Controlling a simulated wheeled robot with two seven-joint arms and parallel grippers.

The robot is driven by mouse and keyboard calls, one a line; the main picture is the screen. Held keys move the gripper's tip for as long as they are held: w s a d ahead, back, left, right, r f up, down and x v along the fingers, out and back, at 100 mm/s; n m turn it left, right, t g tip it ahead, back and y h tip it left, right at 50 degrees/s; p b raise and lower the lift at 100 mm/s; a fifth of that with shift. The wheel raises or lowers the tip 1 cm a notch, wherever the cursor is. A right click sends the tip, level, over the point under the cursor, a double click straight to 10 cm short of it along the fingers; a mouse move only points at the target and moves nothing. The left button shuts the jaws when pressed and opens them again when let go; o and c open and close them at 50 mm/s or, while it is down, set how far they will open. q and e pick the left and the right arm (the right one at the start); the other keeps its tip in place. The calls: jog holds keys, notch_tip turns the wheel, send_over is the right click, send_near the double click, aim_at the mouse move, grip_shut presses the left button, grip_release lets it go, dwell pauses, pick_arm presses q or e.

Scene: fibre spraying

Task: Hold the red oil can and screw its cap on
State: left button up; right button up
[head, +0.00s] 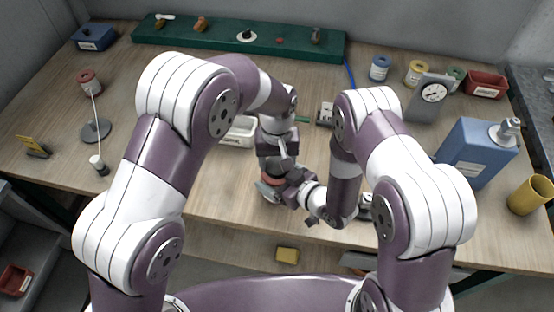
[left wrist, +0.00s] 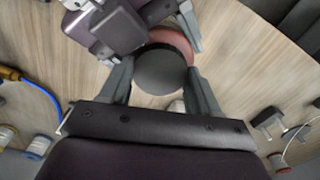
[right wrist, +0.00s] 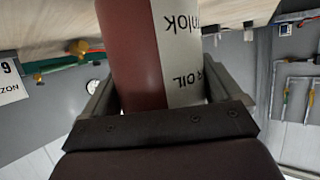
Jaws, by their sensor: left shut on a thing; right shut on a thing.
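The red oil can (right wrist: 133,55) fills the middle of the right wrist view, with a pale label reading OIL. My right gripper (right wrist: 165,88) is shut on its body, one finger on each side. In the left wrist view the dark round cap (left wrist: 161,71) lies between the fingers of my left gripper (left wrist: 160,84), which is shut on it. The red rim of the can (left wrist: 174,38) shows behind the cap; whether the cap is seated cannot be told. In the head view both grippers meet near the table's front edge, mostly hiding the can (head: 270,183).
A white tray (head: 240,132) stands just behind my left forearm. A green rack (head: 220,37) lies at the back.

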pick_arm(q)
jog(key=o, duration=1.2)
jog(key=shift+c, duration=0.2)
jog(key=shift+r, duration=2.3)
jog(key=shift+c, duration=0.4)
